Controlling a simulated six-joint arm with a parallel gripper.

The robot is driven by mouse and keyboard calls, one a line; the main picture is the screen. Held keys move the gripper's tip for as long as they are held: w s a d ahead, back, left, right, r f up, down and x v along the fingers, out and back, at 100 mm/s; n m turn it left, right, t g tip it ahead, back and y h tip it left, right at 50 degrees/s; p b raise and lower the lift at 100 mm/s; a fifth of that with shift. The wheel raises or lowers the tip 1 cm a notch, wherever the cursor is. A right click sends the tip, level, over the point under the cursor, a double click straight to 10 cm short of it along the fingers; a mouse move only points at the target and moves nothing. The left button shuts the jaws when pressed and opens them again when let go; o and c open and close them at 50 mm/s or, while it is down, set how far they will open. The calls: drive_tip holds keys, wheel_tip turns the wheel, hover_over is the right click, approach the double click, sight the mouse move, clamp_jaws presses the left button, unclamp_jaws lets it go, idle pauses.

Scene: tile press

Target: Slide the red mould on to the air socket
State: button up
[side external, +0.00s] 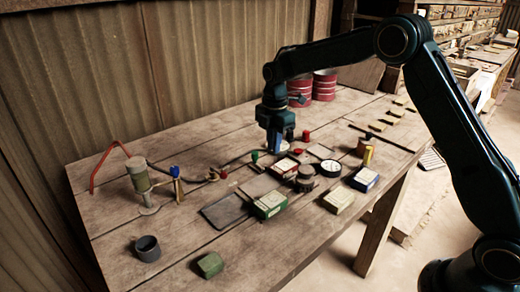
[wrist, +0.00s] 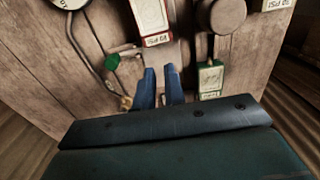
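The red mould (wrist: 150,18) is a small block with a red edge and a pale labelled face, at the top middle of the wrist view. In the side view the red mould (side external: 285,166) lies on the table just below my gripper.
A green mould (wrist: 210,78) lies right of the fingers, below a round dark knob (wrist: 228,14). A green knob (wrist: 112,62) stands left. A blue mould (side external: 365,179) and a pale green block (side external: 338,200) lie to the right.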

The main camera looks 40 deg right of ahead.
sight(284, 165)
drive_tip(key=o, duration=0.7)
drive_tip(key=shift+d, duration=0.1)
drive_tip(key=o, duration=0.6)
drive_tip(key=shift+w+d+f, duration=0.25)
drive_tip(key=shift+w+d+f+y, duration=0.2)
drive_tip(key=shift+d+y, duration=0.2)
drive_tip(key=shift+d, duration=0.05)
drive_tip(key=shift+w+d+f+y, duration=0.15)
drive_tip(key=shift+d+y, duration=0.25)
drive_tip(key=shift+w+d+f+y, duration=0.1)
drive_tip(key=shift+d+f+y, duration=0.15)
drive_tip(key=shift+d, duration=0.3)
drive_tip(key=shift+w+d+f+y, duration=0.1)
drive_tip(key=shift+d+y, duration=0.25)
drive_tip(key=shift+d, duration=0.2)
drive_tip(key=shift+s+d+f+y, duration=0.1)
drive_tip(key=shift+d+y, duration=0.1)
drive_tip(key=shift+d, duration=0.2)
drive_tip(key=shift+s+d+f+y, duration=0.1)
drive_tip(key=shift+d+y, duration=0.1)
drive_tip(key=shift+d, duration=0.2)
drive_tip(key=shift+s+d+y, duration=0.25)
drive_tip(key=shift+d, duration=0.35)
drive_tip(key=shift+s+d+y, duration=0.2)
drive_tip(key=shift+d+y, duration=0.05)
drive_tip(key=shift+d, duration=0.3)
drive_tip(key=shift+f, duration=0.1)
drive_tip(key=shift+x, duration=3.7)
